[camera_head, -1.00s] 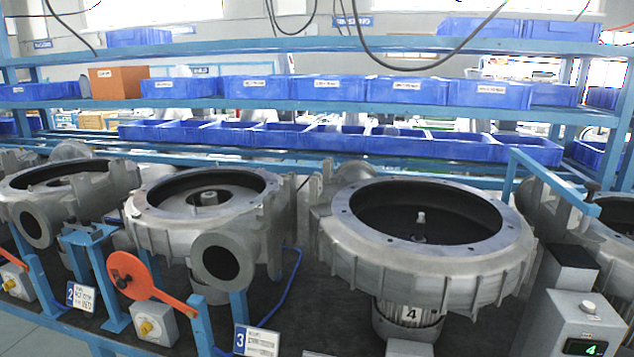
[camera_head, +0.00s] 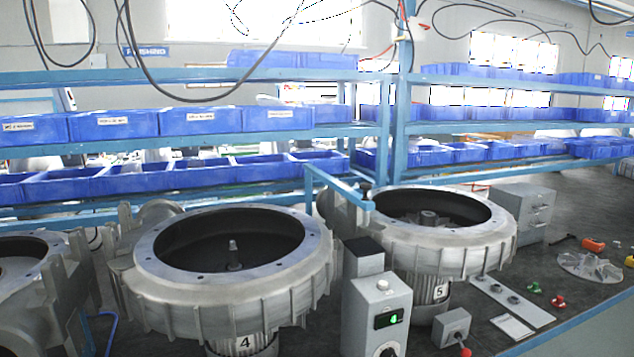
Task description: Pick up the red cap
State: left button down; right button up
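A small red cap-like piece (camera_head: 558,301) lies on the dark bench top at the right, in front of a round grey finned disc (camera_head: 592,267). A small green piece (camera_head: 534,287) lies just to its left and behind it. The red piece is too small to tell its exact shape. Neither of my grippers is in view.
Blower housing 4 (camera_head: 225,250) and blower housing 5 (camera_head: 440,225) stand on the bench. A control box (camera_head: 377,315) stands between them. A plate with round parts (camera_head: 511,298), a white card (camera_head: 512,327), a small box with a red knob (camera_head: 452,328) and an orange tool (camera_head: 594,244) lie at the right.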

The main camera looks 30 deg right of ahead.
aim_at(557, 302)
jog(key=z, duration=1.5)
jog(key=i+l, duration=0.25)
jog(key=l, duration=0.15)
jog(key=i+l, duration=0.25)
jog(key=l, duration=0.2)
jog(key=i+l, duration=0.2)
jog(key=l, duration=0.2)
jog(key=i+l, duration=0.25)
jog(key=l, duration=0.2)
jog(key=i+l, duration=0.25)
jog(key=l, duration=0.15)
jog(key=i+l, duration=0.25)
jog(key=l, duration=0.2)
jog(key=i+l+u, duration=0.3)
jog(key=k+l, duration=0.1)
